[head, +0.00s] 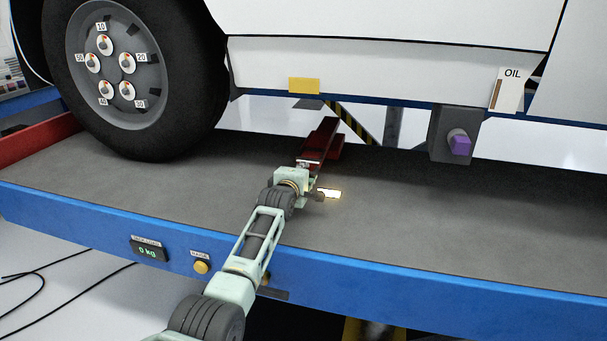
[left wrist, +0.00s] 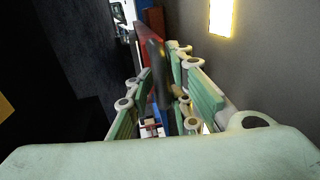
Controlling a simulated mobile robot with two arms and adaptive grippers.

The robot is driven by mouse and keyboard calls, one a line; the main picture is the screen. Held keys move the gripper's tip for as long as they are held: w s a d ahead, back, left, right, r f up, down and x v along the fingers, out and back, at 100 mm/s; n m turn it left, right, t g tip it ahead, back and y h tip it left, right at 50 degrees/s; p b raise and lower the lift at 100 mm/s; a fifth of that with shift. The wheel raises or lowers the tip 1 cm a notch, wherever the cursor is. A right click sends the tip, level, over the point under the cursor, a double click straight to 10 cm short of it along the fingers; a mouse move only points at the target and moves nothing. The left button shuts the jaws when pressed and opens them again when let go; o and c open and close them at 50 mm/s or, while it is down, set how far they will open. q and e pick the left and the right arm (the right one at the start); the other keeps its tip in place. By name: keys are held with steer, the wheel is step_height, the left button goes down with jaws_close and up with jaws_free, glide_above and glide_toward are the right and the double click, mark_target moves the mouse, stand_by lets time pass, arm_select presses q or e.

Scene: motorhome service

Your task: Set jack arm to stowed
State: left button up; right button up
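The jack (head: 325,138) is a dark red body on the grey platform under the vehicle's white side. My left gripper (head: 303,165) is at its near end. In the left wrist view, a red and dark bar (left wrist: 155,62), which looks like the jack arm, runs between the two green fingers of the left gripper (left wrist: 162,68). The fingers lie close along both sides of the bar; I cannot tell whether they press on it. The far end of the bar is partly hidden. My right gripper is not in view.
The blue platform edge (head: 100,216) carries a 0 kg display (head: 150,250) and a yellow button (head: 201,267). A wheel (head: 130,75) stands at left. A grey box with a purple knob (head: 459,145) hangs at right. A bright strip (head: 329,194) shows beside the gripper. Platform on the right is clear.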

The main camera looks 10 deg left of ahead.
arm_select(q)
steer(key=shift+o, duration=1.1)
steer(key=shift+f, duration=0.1)
steer(key=shift+s, duration=0.15)
steer(key=shift+s, duration=0.4)
steer(key=shift+s+a+r, duration=0.1)
steer(key=shift+s+r, duration=0.3)
steer(key=shift+s, duration=1.4)
steer(key=shift+s+a+r, duration=0.1)
steer(key=shift+s+r, duration=0.3)
steer(key=shift+s, duration=1.35)
steer(key=shift+s+r, duration=0.4)
steer(key=shift+s, duration=1.4)
steer(key=shift+f, duration=0.1)
